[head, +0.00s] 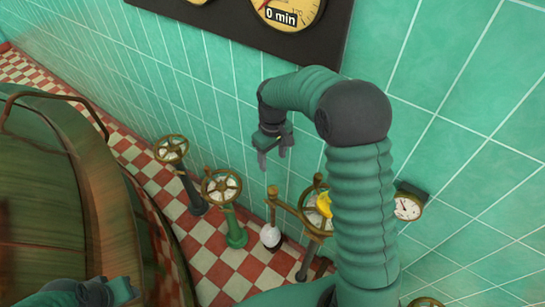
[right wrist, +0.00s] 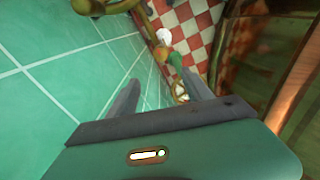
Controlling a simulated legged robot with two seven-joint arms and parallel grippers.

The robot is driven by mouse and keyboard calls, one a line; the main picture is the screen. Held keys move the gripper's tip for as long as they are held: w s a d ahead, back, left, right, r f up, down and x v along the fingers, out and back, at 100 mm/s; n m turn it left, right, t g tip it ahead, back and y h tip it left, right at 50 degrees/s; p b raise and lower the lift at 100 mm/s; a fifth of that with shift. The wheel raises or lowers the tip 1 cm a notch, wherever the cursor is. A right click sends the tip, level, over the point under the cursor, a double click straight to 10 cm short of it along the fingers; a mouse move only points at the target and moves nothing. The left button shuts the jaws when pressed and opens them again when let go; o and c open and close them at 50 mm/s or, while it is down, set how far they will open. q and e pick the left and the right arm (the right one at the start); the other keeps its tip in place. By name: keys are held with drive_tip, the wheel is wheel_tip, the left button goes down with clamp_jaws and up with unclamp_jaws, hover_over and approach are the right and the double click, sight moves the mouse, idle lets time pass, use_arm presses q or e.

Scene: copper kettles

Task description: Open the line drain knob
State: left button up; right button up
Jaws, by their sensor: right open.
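Several brass handwheels stand along the green wall in the head view: one on a dark post (head: 171,149), one on a green post (head: 221,187), and one at right (head: 317,207) with a yellow part, partly hidden by my right arm. I cannot tell which is the line drain knob. My right gripper (head: 275,157) is open and empty, pointing down near the wall, above and apart from the wheels. Its fingers (right wrist: 160,92) are spread in the right wrist view. My left gripper (head: 118,291) shows only partly at the lower left; its jaws are unclear.
A large copper kettle (head: 55,170) fills the left side. A white bulb-shaped part (head: 271,236) sits by a brass pipe between the wheels. A round gauge (head: 408,207) is right of my arm. A dark gauge panel (head: 325,38) is above. Red-and-white checkered floor (head: 212,240) lies between.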

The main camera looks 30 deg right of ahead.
sight(273, 189)
drive_tip(key=shift+m, duration=0.3)
drive_tip(key=f+b, duration=0.4)
drive_tip(key=f, duration=0.4)
drive_tip(key=f+b, duration=0.5)
drive_tip(key=f, duration=0.3)
drive_tip(key=shift+s+f, duration=0.2)
drive_tip(key=shift+f, duration=0.2)
clamp_jaws()
drive_tip(key=shift+r+p, duration=0.25)
drive_tip(key=shift+p, duration=0.3)
drive_tip(key=shift+f, duration=0.2)
